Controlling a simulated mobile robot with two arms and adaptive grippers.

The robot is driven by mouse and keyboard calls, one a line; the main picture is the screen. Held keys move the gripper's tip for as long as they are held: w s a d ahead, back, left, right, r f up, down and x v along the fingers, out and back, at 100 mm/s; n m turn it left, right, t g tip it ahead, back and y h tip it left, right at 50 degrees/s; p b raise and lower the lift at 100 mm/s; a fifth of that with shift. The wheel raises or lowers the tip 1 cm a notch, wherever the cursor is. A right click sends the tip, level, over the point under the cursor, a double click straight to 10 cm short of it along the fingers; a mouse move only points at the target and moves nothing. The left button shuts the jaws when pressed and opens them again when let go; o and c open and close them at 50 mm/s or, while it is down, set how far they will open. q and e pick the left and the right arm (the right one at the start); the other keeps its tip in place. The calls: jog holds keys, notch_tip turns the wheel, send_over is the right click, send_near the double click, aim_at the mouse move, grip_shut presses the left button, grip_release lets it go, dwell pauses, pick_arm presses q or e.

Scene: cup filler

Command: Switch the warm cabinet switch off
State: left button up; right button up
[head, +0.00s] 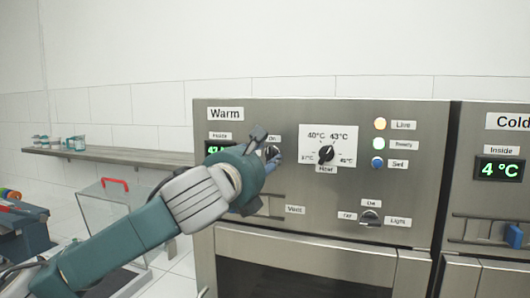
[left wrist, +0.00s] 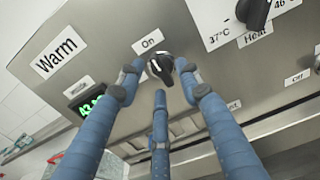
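The warm cabinet switch (left wrist: 160,68) is a small dark rotary knob with a light mark, below an "On" label (left wrist: 148,41). In the head view the switch (head: 272,153) is partly covered by my left gripper (head: 266,146). In the left wrist view my left gripper (left wrist: 160,72) has two blue fingertips apart, one on each side of the knob, and a third finger below it. The fingertips are very close to the knob; I cannot tell whether they touch it. My right gripper is not in view.
The warm cabinet's panel (head: 240,116) carries a heat dial (head: 326,154), several indicator lights and a light switch (head: 370,217). The cold cabinet (head: 490,210) stands to the right. A shelf with jars (head: 75,143) and a clear box (head: 115,225) are at left.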

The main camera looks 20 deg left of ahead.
pick_arm(q)
jog(key=shift+w, duration=0.65)
grip_shut()
